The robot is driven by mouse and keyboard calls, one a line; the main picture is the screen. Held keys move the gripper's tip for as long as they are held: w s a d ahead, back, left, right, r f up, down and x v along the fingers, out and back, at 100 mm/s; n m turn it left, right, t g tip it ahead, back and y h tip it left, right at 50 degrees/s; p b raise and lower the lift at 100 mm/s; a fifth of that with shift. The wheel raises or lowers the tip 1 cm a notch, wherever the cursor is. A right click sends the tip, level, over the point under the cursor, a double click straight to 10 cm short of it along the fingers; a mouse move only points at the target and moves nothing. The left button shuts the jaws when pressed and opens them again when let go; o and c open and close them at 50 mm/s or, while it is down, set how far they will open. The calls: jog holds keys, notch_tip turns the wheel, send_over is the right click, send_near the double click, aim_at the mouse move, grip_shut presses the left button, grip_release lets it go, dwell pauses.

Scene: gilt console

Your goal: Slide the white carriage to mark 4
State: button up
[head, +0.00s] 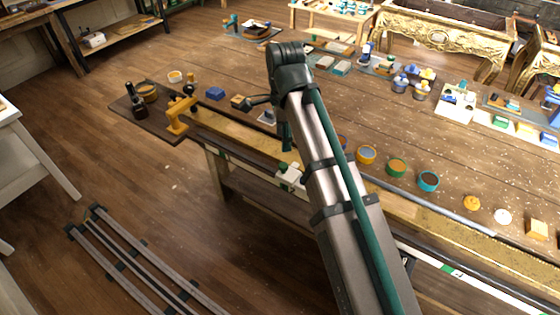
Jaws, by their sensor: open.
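The white carriage (290,177) appears to be the small white block with green parts on the rail (450,268) along the long table's front edge. It sits just left of my arm. The rail has a pale strip with a green patch near the lower right; its mark numbers are too small to read, and my arm hides part of it. My gripper (267,125) is open, with dark fingers spread above the tabletop. In the picture it is above and slightly left of the carriage, apart from it. Nothing is visibly held.
A yellow clamp-like tool (179,115) and a dark board (128,104) lie at the table's left end. Several round pots, including a teal one (428,181), line the table right of my arm. Gilt consoles (430,38) stand behind.

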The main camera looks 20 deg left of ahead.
aim_at(283, 165)
notch_tip(283, 165, down, 10)
jog(key=p, duration=0.2)
jog(key=shift+f+p, duration=0.25)
jog(key=shift+p, duration=0.05)
jog(key=shift+c, duration=0.3)
grip_shut()
